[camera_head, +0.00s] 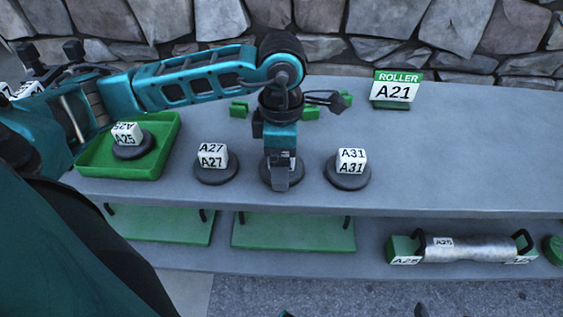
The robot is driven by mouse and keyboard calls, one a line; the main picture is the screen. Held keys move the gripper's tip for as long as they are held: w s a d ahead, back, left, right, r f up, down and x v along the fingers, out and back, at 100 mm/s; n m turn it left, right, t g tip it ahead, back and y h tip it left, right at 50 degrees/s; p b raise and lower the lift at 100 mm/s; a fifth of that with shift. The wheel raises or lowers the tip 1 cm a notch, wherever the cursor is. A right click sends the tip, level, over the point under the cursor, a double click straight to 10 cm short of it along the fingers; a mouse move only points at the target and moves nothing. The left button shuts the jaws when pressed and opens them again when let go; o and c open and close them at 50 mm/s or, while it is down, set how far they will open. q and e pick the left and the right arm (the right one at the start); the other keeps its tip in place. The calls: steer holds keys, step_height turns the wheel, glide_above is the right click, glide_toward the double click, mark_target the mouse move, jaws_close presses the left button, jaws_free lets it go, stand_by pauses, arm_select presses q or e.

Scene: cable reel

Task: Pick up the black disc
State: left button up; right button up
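Several round black discs stand in a row on the grey table, with white labelled cubes on the ones I can see clearly. One black disc (265,172) is directly under my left gripper (281,182), which points down over it and hides most of it and its label. I cannot tell whether the fingers touch it or are shut. Another disc (217,174), marked A27, is to the left, and one marked A31 (348,177) is to the right. A disc marked A25 (132,148) sits in a green tray (92,160) at the left. My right gripper is not recognisable in view.
A ROLLER A21 sign (396,90) stands at the back. Small green blocks (239,109) lie behind my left wrist. A lower shelf holds green plates (293,232) and a metal roller (472,250). The table's right part is clear. A stone wall (440,40) is behind.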

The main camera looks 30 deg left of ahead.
arm_select(q)
steer(key=c, duration=0.6)
steer(key=shift+o, duration=0.2)
steer(key=shift+r, duration=0.15)
step_height(320, 180, up, 31)
steer(key=p, duration=1.5)
arm_select(e)
step_height(320, 180, up, 11)
steer(key=s+d+h, duration=0.1)
steer(key=d, duration=0.2)
steer(key=shift+s+f, duration=0.2)
steer(key=shift+s, duration=0.05)
arm_select(q)
steer(key=shift+f, duration=0.2)
arm_select(e)
steer(key=shift+a, duration=0.1)
